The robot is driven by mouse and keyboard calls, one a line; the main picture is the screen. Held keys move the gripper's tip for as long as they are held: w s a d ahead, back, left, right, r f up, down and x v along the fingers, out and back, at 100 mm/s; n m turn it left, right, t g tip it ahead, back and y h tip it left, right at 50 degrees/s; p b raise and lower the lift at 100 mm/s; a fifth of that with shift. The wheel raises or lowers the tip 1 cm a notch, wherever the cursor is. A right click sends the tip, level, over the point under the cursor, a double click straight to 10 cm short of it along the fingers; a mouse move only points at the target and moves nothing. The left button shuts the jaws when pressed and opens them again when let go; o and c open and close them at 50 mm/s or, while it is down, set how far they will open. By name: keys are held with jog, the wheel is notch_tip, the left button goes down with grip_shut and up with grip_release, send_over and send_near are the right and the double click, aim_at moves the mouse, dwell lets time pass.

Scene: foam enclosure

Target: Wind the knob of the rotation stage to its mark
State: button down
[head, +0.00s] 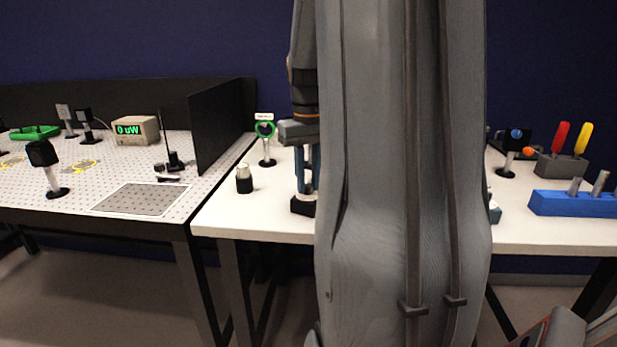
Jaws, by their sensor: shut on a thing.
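My gripper (304,180) is partly in view just left of my big grey arm link, pointing down at the white table (270,215). It is low, close to the tabletop. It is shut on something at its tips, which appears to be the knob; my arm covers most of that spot. A small black part (302,206) shows at the table under the fingers; I cannot tell whether it is part of the rotation stage. The rest of the stage, its knob and its mark are hidden behind my arm.
A small black-and-silver bottle (244,179) and a green ring mount (265,130) stand left of my gripper. At right are a blue block (575,203) and a grey holder (560,166) with red and yellow handles. A black panel (217,122) edges the left optical table.

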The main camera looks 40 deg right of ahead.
aim_at(308, 185)
jog(key=c, duration=1.6)
grip_release()
jog(key=shift+o, duration=0.2)
jog(key=shift+r, duration=0.15)
notch_tip(308, 185, up, 8)
jog(key=shift+f, duration=0.2)
